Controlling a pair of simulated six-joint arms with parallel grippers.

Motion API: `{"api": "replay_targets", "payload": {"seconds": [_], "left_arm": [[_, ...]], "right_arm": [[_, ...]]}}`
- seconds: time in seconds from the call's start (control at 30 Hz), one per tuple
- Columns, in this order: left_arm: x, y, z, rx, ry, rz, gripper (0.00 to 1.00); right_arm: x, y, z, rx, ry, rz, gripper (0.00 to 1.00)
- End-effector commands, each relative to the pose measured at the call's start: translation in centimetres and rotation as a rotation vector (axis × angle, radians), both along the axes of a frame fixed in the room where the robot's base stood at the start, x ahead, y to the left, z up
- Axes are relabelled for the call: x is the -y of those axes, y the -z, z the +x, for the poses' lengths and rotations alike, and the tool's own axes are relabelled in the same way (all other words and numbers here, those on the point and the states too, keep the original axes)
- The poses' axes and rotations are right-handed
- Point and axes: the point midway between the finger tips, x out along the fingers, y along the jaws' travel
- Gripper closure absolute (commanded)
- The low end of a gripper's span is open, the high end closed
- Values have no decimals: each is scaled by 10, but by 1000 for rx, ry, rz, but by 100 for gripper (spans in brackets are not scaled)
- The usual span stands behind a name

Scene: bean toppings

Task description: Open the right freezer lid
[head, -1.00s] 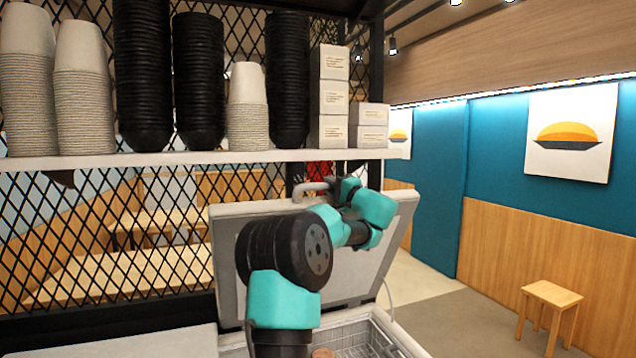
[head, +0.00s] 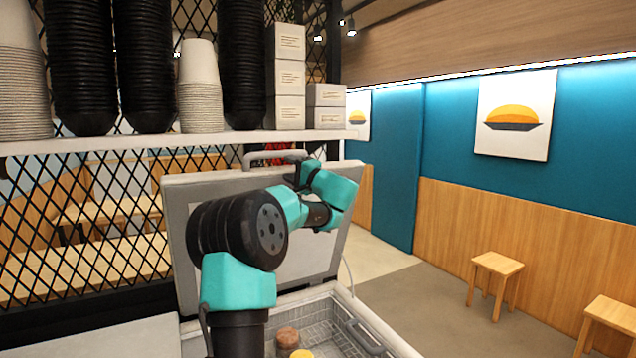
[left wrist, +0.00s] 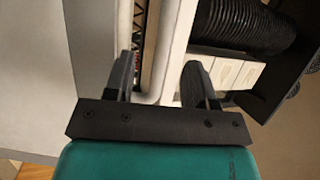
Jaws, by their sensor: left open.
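The freezer lid (head: 250,180) stands raised and leaning back in the head view, with its grey handle (head: 262,156) along the top edge. The freezer (head: 365,315) below it is open at the front. My left gripper (left wrist: 158,82) is open, its two dark fingers on either side of a pale bar that looks like the handle in the left wrist view. I cannot tell whether they touch it. In the head view the fingers are mostly hidden behind my own wrist. My right gripper is not in view.
A wire basket (head: 318,318) and round items, one brown (head: 287,337), show inside the freezer. A shelf (head: 120,143) with stacked cups, black bowls and white boxes (head: 290,75) is close above the lid. Stools (head: 497,263) stand on open floor at right.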

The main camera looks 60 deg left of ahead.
Motion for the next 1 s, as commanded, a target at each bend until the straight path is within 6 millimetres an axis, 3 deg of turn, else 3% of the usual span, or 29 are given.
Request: {"api": "replay_targets", "payload": {"seconds": [0.7,1.0], "left_arm": [[121,30,40,-1,4,-1,49],[149,37,49,-1,1,0,49]], "right_arm": [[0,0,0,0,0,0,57],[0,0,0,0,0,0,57]]}}
